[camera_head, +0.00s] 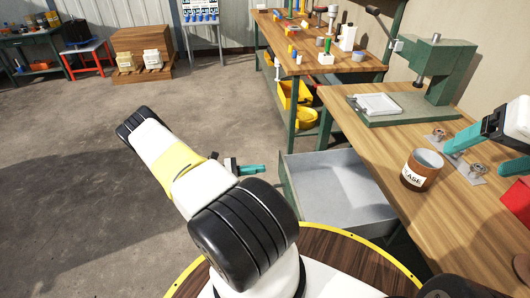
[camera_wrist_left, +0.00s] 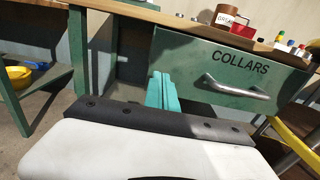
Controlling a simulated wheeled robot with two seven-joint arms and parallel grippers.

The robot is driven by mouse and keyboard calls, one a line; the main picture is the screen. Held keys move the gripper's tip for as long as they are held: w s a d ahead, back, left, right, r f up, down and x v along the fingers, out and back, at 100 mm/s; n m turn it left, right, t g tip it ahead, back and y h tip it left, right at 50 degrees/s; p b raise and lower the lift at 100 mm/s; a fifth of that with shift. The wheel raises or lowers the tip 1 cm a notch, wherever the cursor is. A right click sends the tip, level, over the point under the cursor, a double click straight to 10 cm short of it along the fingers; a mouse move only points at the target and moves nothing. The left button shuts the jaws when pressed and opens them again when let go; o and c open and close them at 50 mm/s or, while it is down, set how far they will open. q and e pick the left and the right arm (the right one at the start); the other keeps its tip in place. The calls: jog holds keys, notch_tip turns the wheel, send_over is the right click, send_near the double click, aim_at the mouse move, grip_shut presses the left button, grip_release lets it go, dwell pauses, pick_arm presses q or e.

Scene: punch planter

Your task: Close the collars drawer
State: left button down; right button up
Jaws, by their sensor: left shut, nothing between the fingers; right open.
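The collars drawer (camera_head: 340,194) is pulled out from under the right-hand workbench and looks empty inside. In the left wrist view its green front (camera_wrist_left: 215,70) shows the word COLLARS and a metal bar handle (camera_wrist_left: 235,88). My left gripper (camera_head: 262,169) is shut and empty, just left of the drawer front. Its teal fingers also show in the left wrist view (camera_wrist_left: 162,90), near the left end of the drawer front; I cannot tell if they touch it. My right gripper (camera_head: 480,150) is open above the workbench top, at the right edge of the head view.
On the workbench (camera_head: 462,215) stand a brown GREASE can (camera_head: 421,169), small metal parts on plates (camera_head: 477,170) and a green press (camera_head: 433,70) with a white tray (camera_head: 379,104). Another bench (camera_head: 290,62) stands behind. The floor (camera_head: 90,170) to the left is clear.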

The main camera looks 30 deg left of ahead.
aim_at(280, 166)
pick_arm(q)
jog(key=shift+x, duration=2.8)
jog(key=x, duration=2.8)
jog(key=shift+w+d, duration=0.2)
jog(key=shift+d, duration=0.05)
jog(key=shift+w+d+r, duration=0.1)
jog(key=shift+w+d, duration=0.15)
jog(key=shift+r, duration=0.1)
